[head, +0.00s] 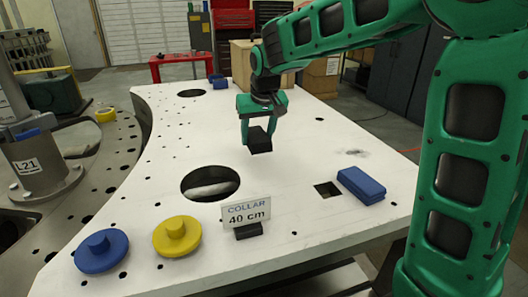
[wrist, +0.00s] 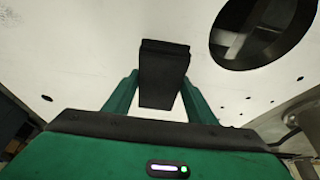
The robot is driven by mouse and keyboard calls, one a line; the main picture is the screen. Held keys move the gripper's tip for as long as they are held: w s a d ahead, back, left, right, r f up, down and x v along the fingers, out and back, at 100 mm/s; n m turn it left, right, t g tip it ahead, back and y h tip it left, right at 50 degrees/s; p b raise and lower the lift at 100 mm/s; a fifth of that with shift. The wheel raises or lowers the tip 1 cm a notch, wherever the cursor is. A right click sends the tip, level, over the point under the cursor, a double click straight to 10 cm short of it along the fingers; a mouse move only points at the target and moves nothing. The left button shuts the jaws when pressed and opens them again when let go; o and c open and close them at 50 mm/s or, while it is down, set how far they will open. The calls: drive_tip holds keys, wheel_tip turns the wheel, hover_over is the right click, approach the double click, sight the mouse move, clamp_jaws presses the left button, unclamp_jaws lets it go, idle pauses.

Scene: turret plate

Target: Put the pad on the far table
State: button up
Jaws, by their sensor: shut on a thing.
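My gripper (head: 261,121) is shut on a black block, which looks like the pad (head: 259,142), and holds it with the fingers pointing down over the white plate. In the wrist view the pad (wrist: 163,75) sits between the two green fingers of the gripper (wrist: 160,95). Its lower end seems above the plate, but the exact gap is hard to tell. A red table (head: 182,58) stands at the back, beyond the plate's far end, and looks like the far table. Some dark items are on its top.
The white plate (head: 150,200) has a large round hole (head: 210,184) and a small square hole (head: 327,189). A blue block (head: 361,185), a yellow knobbed disc (head: 177,236), a blue knobbed disc (head: 102,251) and a "COLLAR 40 cm" sign (head: 246,212) stand near. Cardboard boxes (head: 318,76) are behind.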

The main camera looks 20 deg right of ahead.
sight(265, 161)
drive_tip(key=shift+s+d+f, duration=0.15)
drive_tip(key=shift+d+f, duration=0.25)
drive_tip(key=shift+d, duration=0.2)
drive_tip(key=shift+s+d+f, duration=0.1)
drive_tip(key=shift+d+f, duration=0.25)
drive_tip(key=shift+d, duration=0.25)
drive_tip(key=shift+f, duration=2)
drive_tip(key=o, duration=1)
drive_tip(key=shift+f, duration=0.1)
drive_tip(key=shift+c, duration=0.2)
drive_tip(key=v, duration=1.2)
drive_tip(key=shift+s, duration=0.1)
